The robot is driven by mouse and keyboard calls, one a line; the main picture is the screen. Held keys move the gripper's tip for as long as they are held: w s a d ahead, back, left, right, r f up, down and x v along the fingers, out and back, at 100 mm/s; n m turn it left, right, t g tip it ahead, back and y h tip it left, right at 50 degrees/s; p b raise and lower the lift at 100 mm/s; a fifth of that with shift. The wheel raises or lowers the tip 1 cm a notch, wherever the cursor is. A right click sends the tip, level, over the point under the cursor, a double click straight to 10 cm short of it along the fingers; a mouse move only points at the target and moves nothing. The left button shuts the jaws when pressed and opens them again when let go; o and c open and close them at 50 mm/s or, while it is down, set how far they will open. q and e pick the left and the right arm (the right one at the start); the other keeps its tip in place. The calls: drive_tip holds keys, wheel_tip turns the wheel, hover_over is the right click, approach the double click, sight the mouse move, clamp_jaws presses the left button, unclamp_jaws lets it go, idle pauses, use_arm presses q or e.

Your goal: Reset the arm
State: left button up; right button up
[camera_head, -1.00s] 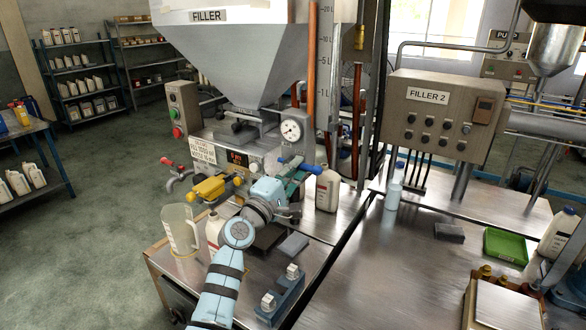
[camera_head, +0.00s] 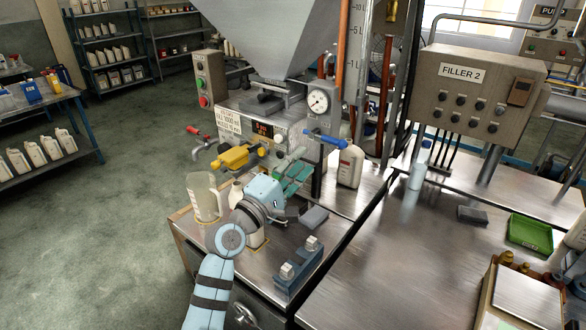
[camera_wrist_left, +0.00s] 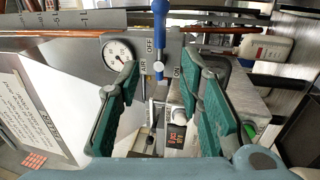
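My left arm reaches in from the bottom of the head view. Its left gripper (camera_head: 293,178) has green finger pads and is in front of the filler machine, a little below and left of the blue-handled valve (camera_head: 325,138). In the left wrist view the gripper (camera_wrist_left: 165,108) has its two green fingers wide apart with nothing between them. The blue handle (camera_wrist_left: 159,30) stands beyond the fingertips there, apart from them, beside a round gauge (camera_wrist_left: 118,54). My right gripper does not show in either view.
A clear jug (camera_head: 204,197) and a white bottle stand beside my left arm. A blue fixture (camera_head: 299,267) is at the bench's front. A bottle (camera_head: 350,165) stands right of the filler.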

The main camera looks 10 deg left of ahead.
use_arm(q)
drive_tip(key=v, duration=0.2)
drive_tip(key=shift+s+a, duration=0.2)
drive_tip(key=shift+s, duration=0.15)
drive_tip(key=shift+f, duration=0.1)
